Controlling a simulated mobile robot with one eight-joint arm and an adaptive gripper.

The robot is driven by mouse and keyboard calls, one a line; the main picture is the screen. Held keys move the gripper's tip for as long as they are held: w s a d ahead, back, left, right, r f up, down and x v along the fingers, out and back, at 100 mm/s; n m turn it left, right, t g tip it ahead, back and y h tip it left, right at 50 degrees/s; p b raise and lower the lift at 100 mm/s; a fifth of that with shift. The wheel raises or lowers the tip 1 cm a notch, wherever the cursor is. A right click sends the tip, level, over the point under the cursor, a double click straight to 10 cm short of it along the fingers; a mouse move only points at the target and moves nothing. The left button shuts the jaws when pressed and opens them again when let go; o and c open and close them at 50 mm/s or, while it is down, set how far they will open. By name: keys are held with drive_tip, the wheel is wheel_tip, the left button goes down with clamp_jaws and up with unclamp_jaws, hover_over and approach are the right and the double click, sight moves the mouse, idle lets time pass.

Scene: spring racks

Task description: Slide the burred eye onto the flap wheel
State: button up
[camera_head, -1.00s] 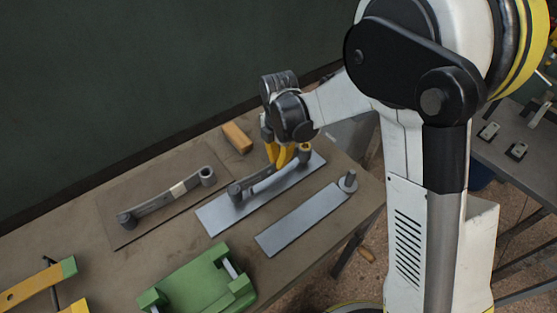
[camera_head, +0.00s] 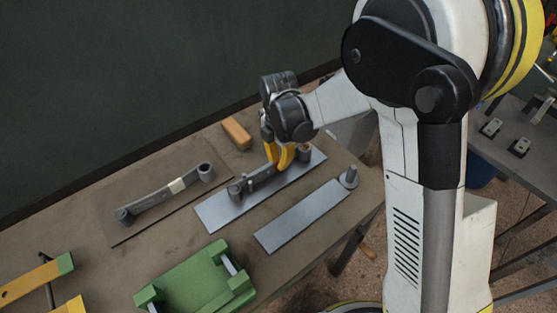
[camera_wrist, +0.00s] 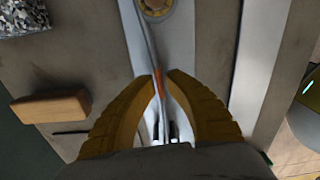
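My gripper (camera_head: 281,165) has yellow fingers closed on a grey leaf spring (camera_head: 262,178) over a metal plate (camera_head: 215,213). In the wrist view the fingertips (camera_wrist: 163,78) pinch the spring's narrow strip (camera_wrist: 140,38). At the plate's far end stands a grey round piece (camera_head: 303,153). From above, the flap wheel shows as a golden ring (camera_wrist: 156,6) with grey around it, cut by the top edge; this looks like the burred eye around the wheel, but I cannot tell how deep. Two grey round shapes sit together at the near end (camera_head: 237,192).
A second plate (camera_head: 300,218) with a post (camera_head: 348,177) lies to the right. A similar spring (camera_head: 160,197) lies on a brown mat (camera_head: 112,205) to the left. A wooden block (camera_head: 236,134) and a green fixture (camera_head: 195,282) are close by.

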sight(279, 160)
drive_tip(key=shift+o, duration=1)
wheel_tip(279, 160, up, 12)
drive_tip(key=shift+r, duration=0.1)
